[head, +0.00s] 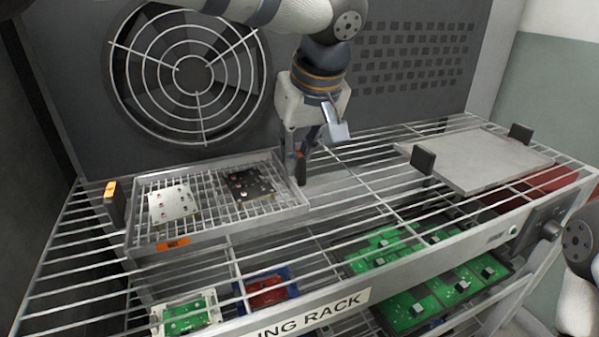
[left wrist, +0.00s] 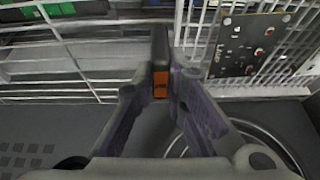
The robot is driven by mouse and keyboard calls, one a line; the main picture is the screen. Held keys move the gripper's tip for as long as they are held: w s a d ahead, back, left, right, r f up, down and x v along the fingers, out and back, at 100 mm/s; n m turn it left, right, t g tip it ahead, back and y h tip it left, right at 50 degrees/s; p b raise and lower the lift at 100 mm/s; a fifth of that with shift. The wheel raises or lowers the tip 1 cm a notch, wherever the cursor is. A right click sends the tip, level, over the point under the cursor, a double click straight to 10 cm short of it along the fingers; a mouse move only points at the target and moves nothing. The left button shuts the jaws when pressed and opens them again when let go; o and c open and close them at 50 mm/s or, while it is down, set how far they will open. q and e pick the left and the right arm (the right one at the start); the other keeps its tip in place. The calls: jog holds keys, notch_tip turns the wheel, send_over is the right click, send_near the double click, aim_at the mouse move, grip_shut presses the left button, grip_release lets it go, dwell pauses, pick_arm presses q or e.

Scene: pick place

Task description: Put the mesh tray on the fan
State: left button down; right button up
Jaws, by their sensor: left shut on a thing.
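The mesh tray (head: 283,211) sits on the wire rack at the left, with thin metal walls, an orange tag in front and a black-and-orange handle at each end. A pale board and a dark board lie in it. My left gripper (head: 301,160) comes down from above at the tray's right end and is shut on the handle there. In the left wrist view the handle (left wrist: 160,75) stands between the fingers, with the tray's mesh (left wrist: 203,35) beside it. The fan (head: 190,75) is behind a round guard in the back panel, behind the tray. My right gripper is out of view.
A flat grey plate (head: 480,160) with black end handles lies on the right of the rack (head: 340,225). Green boards (head: 410,310) and small trays (head: 265,290) are on the level below. Bare rack wires lie between tray and plate.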

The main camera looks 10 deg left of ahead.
pick_arm(q)
jog(key=f, duration=0.2)
jog(key=w+f, duration=0.1)
jog(key=shift+d+f, duration=0.15)
jog(key=shift+f, duration=0.45)
jog(key=shift+f, duration=0.15)
jog(key=c, duration=1.6)
grip_release()
jog(key=shift+c, duration=0.2)
jog(key=v, duration=1.2)
